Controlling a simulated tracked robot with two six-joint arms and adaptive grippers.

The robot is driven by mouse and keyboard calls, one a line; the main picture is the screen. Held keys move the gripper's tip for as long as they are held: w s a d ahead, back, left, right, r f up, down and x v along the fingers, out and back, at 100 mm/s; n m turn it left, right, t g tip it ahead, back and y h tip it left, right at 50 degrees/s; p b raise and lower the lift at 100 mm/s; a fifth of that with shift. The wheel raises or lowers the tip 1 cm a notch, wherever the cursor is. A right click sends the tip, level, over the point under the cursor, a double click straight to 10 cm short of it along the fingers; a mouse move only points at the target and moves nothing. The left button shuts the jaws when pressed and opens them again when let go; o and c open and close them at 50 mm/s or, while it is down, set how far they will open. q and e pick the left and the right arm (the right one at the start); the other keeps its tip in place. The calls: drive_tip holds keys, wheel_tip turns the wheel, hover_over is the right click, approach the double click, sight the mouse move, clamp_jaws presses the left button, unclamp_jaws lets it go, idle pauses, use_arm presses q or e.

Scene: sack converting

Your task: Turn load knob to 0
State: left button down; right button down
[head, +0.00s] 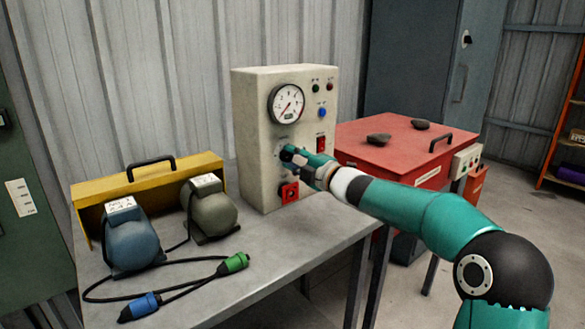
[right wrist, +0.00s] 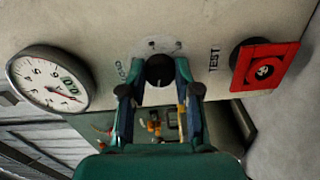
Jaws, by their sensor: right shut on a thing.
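The load knob (right wrist: 159,69) is a small black knob on the front of the beige test panel (head: 252,135), beside the printed word LOAD. My right gripper (right wrist: 160,76) has its two fingers on either side of the knob and is shut on it. The knob's setting is too small to read. The gauge also shows in the right wrist view (right wrist: 48,78), with its needle and a small digital display. My left gripper is out of view.
A red square switch (head: 289,192) sits below the gripper, near the word TEST. A blue motor (head: 130,237), a grey-green motor (head: 209,207) and a plugged cable (head: 234,263) lie on the grey bench (head: 262,280). A red cabinet (head: 392,145) stands at the right.

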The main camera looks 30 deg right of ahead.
drive_tip(key=n+b, duration=0.1)
drive_tip(key=n, duration=0.1)
drive_tip(key=n+b, duration=0.1)
drive_tip(key=n, duration=0.1)
drive_tip(key=f+n+b, duration=0.1)
drive_tip(key=n, duration=0.1)
drive_tip(key=shift+a+n, duration=0.25)
drive_tip(key=shift+n, duration=0.05)
drive_tip(key=n+b, duration=0.2)
drive_tip(key=n, duration=0.3)
drive_tip(key=shift+r+n, duration=0.15)
drive_tip(key=shift+n, duration=0.15)
drive_tip(key=c, duration=0.9)
unclamp_jaws()
drive_tip(key=shift+w+r, duration=0.1)
drive_tip(key=shift+o, duration=0.4)
drive_tip(key=shift+d+r, duration=0.1)
drive_tip(key=shift+r, duration=0.05)
